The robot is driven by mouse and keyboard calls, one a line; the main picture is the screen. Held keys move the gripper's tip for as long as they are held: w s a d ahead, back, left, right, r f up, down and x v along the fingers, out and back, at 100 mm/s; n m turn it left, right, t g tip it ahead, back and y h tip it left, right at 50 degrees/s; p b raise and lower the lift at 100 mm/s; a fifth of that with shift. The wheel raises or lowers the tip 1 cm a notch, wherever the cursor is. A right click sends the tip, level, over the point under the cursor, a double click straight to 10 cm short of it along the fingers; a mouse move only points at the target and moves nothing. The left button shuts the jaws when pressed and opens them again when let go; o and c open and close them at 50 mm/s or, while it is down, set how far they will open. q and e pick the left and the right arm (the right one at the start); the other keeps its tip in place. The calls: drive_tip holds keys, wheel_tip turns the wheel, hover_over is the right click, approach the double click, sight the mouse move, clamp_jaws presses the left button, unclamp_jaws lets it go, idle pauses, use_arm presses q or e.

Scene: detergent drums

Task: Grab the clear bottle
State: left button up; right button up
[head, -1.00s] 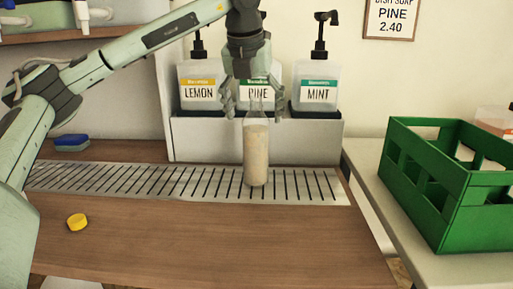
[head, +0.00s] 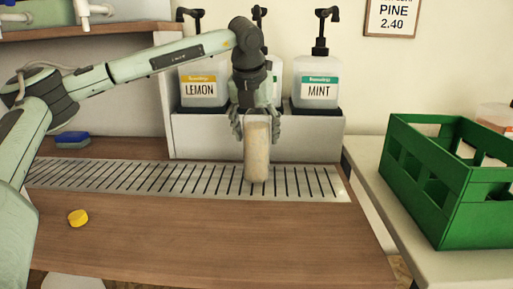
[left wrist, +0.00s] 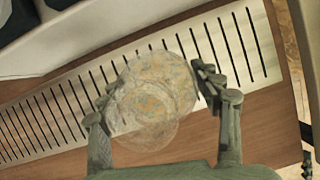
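The clear bottle (head: 257,155) stands upright on the slatted metal drain strip (head: 330,186), filled with a cloudy beige liquid. My left gripper (head: 257,136) points down over it, with a finger on each side of its upper part. The neck is mostly hidden by the gripper in the head view. The left wrist view shows the bottle (left wrist: 160,85) from above between the fingers of my left gripper (left wrist: 155,85). The fingers are spread and look close to its sides; firm contact is not visible.
Pump drums labelled LEMON (head: 201,85) and MINT (head: 318,85) stand behind; a third is mostly hidden by my arm. A yellow cap (head: 78,218) and a blue sponge-like block (head: 72,139) lie at left. A green crate (head: 455,205) stands at right.

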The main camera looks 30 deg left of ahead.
use_arm(q)
drive_tip(key=c, duration=1.2)
